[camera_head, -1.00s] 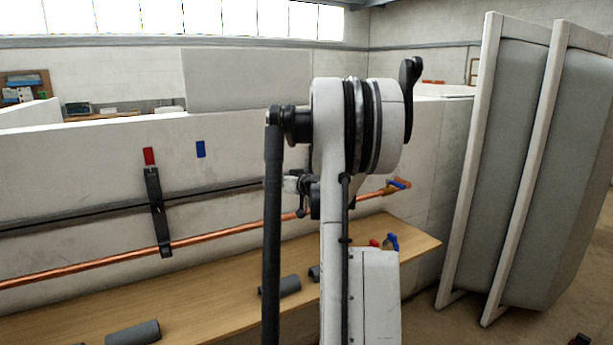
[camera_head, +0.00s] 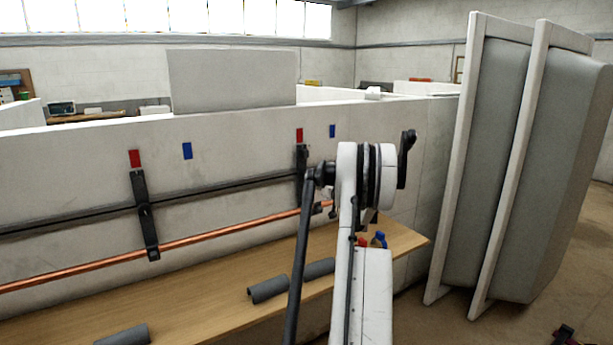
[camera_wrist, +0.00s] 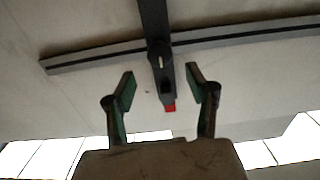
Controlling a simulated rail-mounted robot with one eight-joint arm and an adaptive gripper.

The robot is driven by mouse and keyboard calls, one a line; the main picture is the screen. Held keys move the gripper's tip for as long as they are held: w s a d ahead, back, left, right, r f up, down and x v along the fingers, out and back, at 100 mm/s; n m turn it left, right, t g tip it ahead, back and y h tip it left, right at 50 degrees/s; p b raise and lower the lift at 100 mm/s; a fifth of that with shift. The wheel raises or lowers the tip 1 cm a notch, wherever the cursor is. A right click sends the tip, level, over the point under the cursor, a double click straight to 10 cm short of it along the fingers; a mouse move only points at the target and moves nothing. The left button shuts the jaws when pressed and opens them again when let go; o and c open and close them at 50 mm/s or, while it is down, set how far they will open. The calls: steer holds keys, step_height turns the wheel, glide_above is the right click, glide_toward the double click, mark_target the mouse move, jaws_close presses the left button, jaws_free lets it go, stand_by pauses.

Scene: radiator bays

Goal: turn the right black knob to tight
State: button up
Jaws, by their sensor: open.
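In the wrist view a dark vertical bracket (camera_wrist: 156,15) crosses a dark horizontal rail (camera_wrist: 95,58), with a red tag (camera_wrist: 169,108) at its lower end. A round black knob (camera_wrist: 159,52) with a pale line sits where they cross. My gripper (camera_wrist: 159,80) is open and empty, its two green-padded fingers apart, one on each side of the bracket in the picture. I cannot tell its distance from the knob. In the head view the right bracket (camera_head: 301,165) hangs below a red tag (camera_head: 299,135), partly hidden by my arm; its knob is not clear there.
A left bracket (camera_head: 146,222) hangs on the same wall, with a copper pipe (camera_head: 220,237) running below the rail. A wooden bench (camera_head: 200,305) holds grey cylinders (camera_head: 268,289) and small red and blue items (camera_head: 378,240). Large grey panels (camera_head: 545,160) stand at right.

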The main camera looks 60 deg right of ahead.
mark_target(307, 175)
steer(key=x, duration=0.7)
steer(key=shift+w+d+p, duration=0.15)
steer(key=shift+w+p, duration=0.15)
steer(key=c, duration=1.1)
